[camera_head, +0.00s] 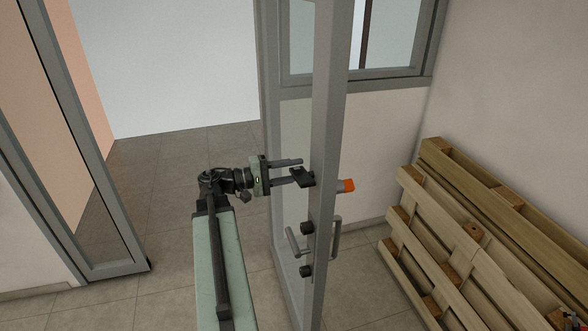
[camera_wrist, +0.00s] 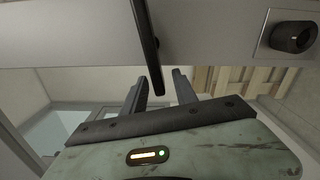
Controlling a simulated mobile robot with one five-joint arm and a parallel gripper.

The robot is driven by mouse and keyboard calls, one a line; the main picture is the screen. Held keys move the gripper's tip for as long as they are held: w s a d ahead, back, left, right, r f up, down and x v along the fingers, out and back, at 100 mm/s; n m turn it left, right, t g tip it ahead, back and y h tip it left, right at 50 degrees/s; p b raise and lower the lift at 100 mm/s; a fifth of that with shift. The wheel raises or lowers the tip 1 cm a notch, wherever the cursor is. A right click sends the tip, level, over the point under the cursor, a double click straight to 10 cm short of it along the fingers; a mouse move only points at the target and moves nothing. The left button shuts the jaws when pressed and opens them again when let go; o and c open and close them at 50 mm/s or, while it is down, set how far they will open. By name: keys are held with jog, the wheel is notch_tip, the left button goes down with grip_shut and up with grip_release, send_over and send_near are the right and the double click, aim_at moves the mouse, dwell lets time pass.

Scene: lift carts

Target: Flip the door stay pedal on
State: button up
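The grey-framed door (camera_head: 330,120) stands open, seen nearly edge-on in the head view. A dark flat lever (camera_head: 301,177), which looks like the door stay pedal, sits on its near side. An orange-tipped part (camera_head: 346,185) sticks out on the far side. My gripper (camera_head: 300,171) reaches rightward to the lever with its fingers apart. In the wrist view the dark lever (camera_wrist: 150,50) comes down from the top, its end between the two fingers (camera_wrist: 160,83). Gaps show on both sides, more clearly on the right. Whether a finger touches it cannot be told.
Door handles (camera_head: 335,238) and round dark fittings (camera_head: 306,228) sit below the lever in the head view. A round fitting (camera_wrist: 292,37) shows in the wrist view. Wooden pallets (camera_head: 470,235) lean at the right wall. Tiled floor (camera_head: 170,180) is clear at left.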

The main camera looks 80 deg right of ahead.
jog(key=v, duration=0.7)
jog(key=shift+w, duration=0.25)
jog(key=shift+a, duration=0.15)
jog(key=w+a+f+n+t+h+b, duration=0.2)
jog(key=w+a+f+b, duration=0.15)
jog(key=w, duration=0.65)
jog(key=w+a+f+n+t+h+b, duration=0.2)
jog(key=w+a+f+h, duration=0.15)
jog(key=w, duration=0.55)
jog(key=w+a+f+n+t+y+b, duration=0.1)
jog(key=w+a+f+n+t+b, duration=0.45)
jog(key=w+a+f, duration=0.75)
jog(key=w+a+f+t+y, duration=0.1)
jog(key=w+a+f+t, duration=0.15)
jog(key=a, duration=0.35)
jog(key=w+a+f+n+t+y+b, duration=0.1)
jog(key=w+a+f+y, duration=0.15)
jog(key=a+f, duration=0.2)
jog(key=w+a+f+t+y, duration=0.1)
jog(key=w+a+f+t, duration=0.2)
jog(key=a, duration=0.4)
jog(key=w+a+f+y, duration=0.1)
jog(key=a+f+y, duration=0.2)
jog(key=a, duration=0.7)
jog(key=w+a+f+y, duration=0.2)
jog(key=a+f+y, duration=0.1)
jog(key=a, duration=0.6)
jog(key=shift+a+f+y+b, duration=0.35)
jog(key=shift+a+y+b, duration=0.1)
jog(key=shift+y, duration=0.35)
